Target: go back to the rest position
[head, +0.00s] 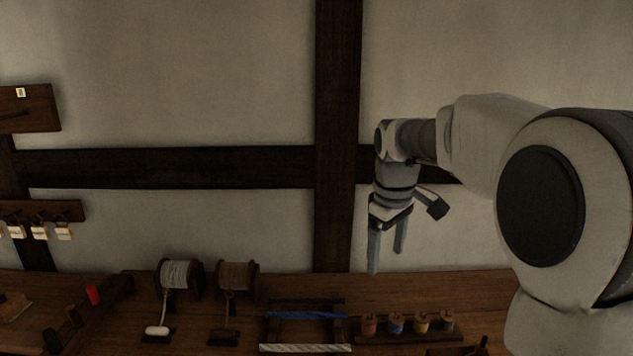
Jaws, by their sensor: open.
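My gripper (387,262) hangs at the end of my arm, right of the picture's middle. Its two fingers point down and stand apart, with nothing between them. It is in the air above the back part of the wooden bench (480,290), and the pale wall shows behind it. It appears clear of everything on the bench.
A red object (93,295) lies left.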

